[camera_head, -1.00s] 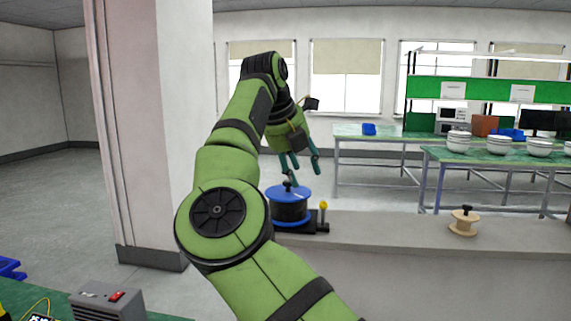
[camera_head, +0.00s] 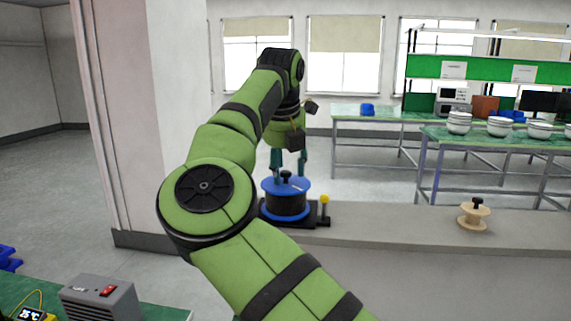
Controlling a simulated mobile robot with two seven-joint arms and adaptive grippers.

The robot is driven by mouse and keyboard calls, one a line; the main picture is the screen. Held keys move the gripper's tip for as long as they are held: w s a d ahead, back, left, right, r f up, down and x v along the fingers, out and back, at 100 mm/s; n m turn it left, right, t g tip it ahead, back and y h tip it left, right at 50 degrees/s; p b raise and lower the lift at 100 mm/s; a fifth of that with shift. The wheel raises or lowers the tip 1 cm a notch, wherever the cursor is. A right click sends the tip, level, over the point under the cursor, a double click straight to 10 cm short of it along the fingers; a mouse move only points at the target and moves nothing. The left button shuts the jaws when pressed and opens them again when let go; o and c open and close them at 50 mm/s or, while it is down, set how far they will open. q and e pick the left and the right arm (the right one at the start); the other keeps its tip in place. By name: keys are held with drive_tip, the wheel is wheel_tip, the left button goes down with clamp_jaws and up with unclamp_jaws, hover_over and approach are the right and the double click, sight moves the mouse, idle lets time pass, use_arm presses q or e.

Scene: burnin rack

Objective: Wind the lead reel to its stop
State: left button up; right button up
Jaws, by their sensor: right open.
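The lead reel (camera_head: 285,203) is a dark drum with blue flanges and a black knob (camera_head: 286,176) on top. It stands on a black base on the grey ledge, with a yellow-tipped post (camera_head: 324,203) at its right. My right gripper (camera_head: 289,176) points down just above the reel, its teal fingers apart on either side of the knob. I cannot tell whether the fingers touch the knob or the flange. My left gripper is not in view.
A wooden spool (camera_head: 474,214) with a black knob stands further right on the ledge (camera_head: 400,228). A grey box with a red switch (camera_head: 100,300) is at the lower left. A pale pillar (camera_head: 160,120) rises at the left. Green benches with stacked bowls stand behind.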

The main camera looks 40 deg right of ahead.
drive_tip(key=shift+s+a, duration=0.15)
clamp_jaws()
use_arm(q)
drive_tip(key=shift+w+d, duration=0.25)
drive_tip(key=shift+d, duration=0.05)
use_arm(e)
drive_tip(key=shift+r, duration=0.1)
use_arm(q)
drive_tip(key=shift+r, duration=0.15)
